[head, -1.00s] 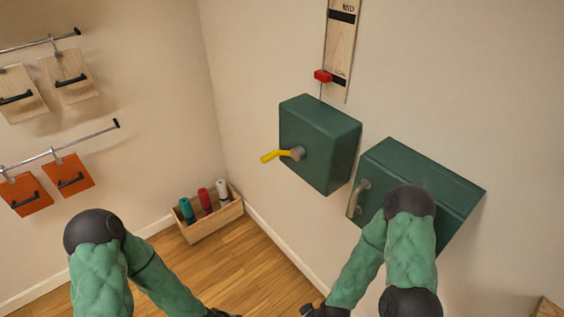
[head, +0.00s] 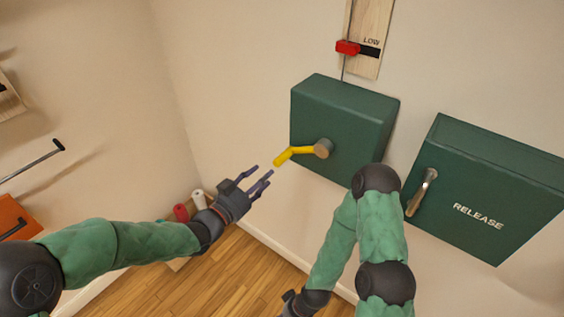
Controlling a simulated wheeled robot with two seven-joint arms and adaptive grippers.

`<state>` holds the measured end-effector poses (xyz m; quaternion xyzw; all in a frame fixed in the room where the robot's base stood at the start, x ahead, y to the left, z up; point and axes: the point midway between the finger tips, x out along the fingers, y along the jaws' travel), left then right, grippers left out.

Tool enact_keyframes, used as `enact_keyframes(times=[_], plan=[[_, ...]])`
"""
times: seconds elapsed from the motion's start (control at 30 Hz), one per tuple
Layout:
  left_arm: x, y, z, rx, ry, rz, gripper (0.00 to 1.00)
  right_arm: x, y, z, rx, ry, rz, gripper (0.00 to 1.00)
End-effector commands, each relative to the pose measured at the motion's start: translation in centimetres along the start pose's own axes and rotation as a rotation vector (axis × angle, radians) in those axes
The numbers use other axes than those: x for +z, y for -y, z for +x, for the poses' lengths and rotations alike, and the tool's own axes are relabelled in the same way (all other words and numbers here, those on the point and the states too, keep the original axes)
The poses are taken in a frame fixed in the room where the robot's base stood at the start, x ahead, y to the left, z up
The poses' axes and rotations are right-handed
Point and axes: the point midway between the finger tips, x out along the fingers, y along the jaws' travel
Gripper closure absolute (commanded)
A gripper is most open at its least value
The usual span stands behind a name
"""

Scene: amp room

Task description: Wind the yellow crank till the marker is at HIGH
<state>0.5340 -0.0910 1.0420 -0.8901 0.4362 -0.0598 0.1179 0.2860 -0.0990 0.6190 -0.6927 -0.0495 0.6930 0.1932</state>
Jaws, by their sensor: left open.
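The yellow crank (head: 296,154) sticks out from the front of a green box (head: 345,120) on the wall, its handle pointing left. The red marker (head: 347,47) sits at the LOW band of the wooden scale board (head: 369,28) above the box. The upper part of the board is out of view. My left gripper (head: 262,178) is open, its fingers just left of and a little below the crank handle, apart from it and empty. My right gripper (head: 290,305) is low at the bottom edge, and its fingers are cut off or too unclear to read.
A second green box marked RELEASE (head: 480,200) with a metal lever (head: 421,192) is on the wall to the right. My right arm passes in front of the lower wall. A crate with rolls (head: 181,213) stands on the floor behind my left arm. Orange panel (head: 14,222) hangs at left.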

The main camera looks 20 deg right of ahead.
Motion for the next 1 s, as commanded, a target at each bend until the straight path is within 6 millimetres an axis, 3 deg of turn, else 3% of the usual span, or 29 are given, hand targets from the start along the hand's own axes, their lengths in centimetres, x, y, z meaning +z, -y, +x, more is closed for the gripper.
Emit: enact_keyframes(times=[0.5, 0.7, 1.0], plan=[[0.3, 0.0, 8.3, 0.000, 0.004, -0.002, 0.52, -0.1, -0.6, 1.8, 0.000, 0.000, 0.000, 0.60], [0.2, 0.1, 9.7, -0.003, 0.004, -0.003, 0.52, -0.1, -0.7, 2.0, 0.000, 0.000, -0.001, 0.60], [0.2, 0.1, 9.9, -0.003, 0.005, -0.004, 0.52, -0.1, -0.7, 2.0, 0.000, 0.000, -0.001, 0.60]])
